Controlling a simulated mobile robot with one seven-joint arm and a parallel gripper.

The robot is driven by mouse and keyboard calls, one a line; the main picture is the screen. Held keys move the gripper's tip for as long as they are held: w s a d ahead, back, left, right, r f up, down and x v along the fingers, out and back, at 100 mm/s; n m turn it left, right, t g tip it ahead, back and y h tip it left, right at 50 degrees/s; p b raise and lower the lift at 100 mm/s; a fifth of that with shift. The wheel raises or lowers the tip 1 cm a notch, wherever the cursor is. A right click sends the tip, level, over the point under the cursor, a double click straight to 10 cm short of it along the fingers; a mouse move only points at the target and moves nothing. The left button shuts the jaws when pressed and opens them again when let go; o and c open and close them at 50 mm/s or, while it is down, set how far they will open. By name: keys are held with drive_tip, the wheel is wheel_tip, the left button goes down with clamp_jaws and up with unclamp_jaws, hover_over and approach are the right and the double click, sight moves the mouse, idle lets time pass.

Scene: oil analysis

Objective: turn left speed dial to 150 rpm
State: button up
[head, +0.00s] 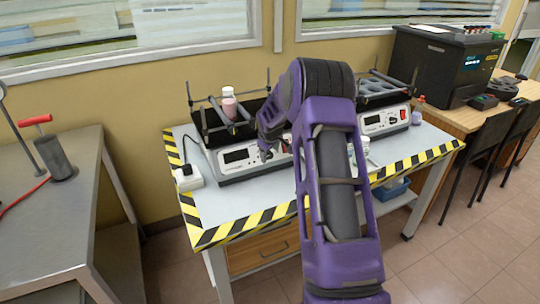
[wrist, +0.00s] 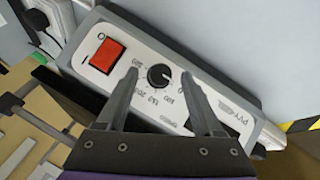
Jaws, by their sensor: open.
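The left shaker (head: 240,156) stands on the table with a small display on its front; my arm hides the right part of that front. In the wrist view its panel shows turned over, with a black round speed dial (wrist: 158,75) ringed by printed numbers. The dial's exact setting is too small to read. My gripper (wrist: 160,76) is open, one finger on each side of the dial in the picture. I cannot tell whether either finger touches it. In the head view my gripper (head: 269,152) is at the left shaker's front, partly hidden by my arm.
A red switch (wrist: 105,55) sits beside the dial. A pink-filled bottle (head: 229,103) stands in the left shaker's rack. The right shaker (head: 385,120) is behind my arm to the right. A white power strip (head: 188,178) lies left. The table's striped front edge (head: 240,224) is clear.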

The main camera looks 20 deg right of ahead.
drive_tip(key=shift+w+d+f, duration=0.1)
drive_tip(key=shift+w+f, duration=0.2)
drive_tip(key=shift+f, duration=0.2)
clamp_jaws()
